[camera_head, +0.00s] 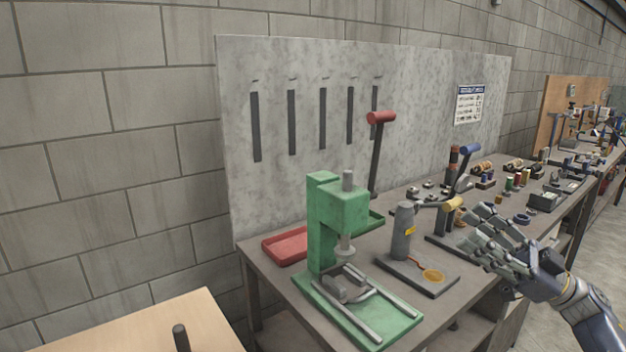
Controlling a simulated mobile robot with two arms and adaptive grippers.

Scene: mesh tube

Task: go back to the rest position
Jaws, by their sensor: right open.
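My right gripper (484,238) is at the right of the head view, its arm coming in from the lower right corner. It is open, with its fingers spread and pointing left over the front part of the workbench (382,238). I see nothing between the fingers. It is to the right of the grey cylinder (402,232) on its dark base plate, apart from it in the picture. My left gripper is not in view. No mesh tube can be made out.
A green press (338,225) with a red-handled lever (381,118) stands at the bench's left end beside a red tray (284,245). Small tools and parts crowd the bench behind my right gripper. A light wooden tabletop (150,325) is at lower left. A grey panel (425,95) stands behind the bench.

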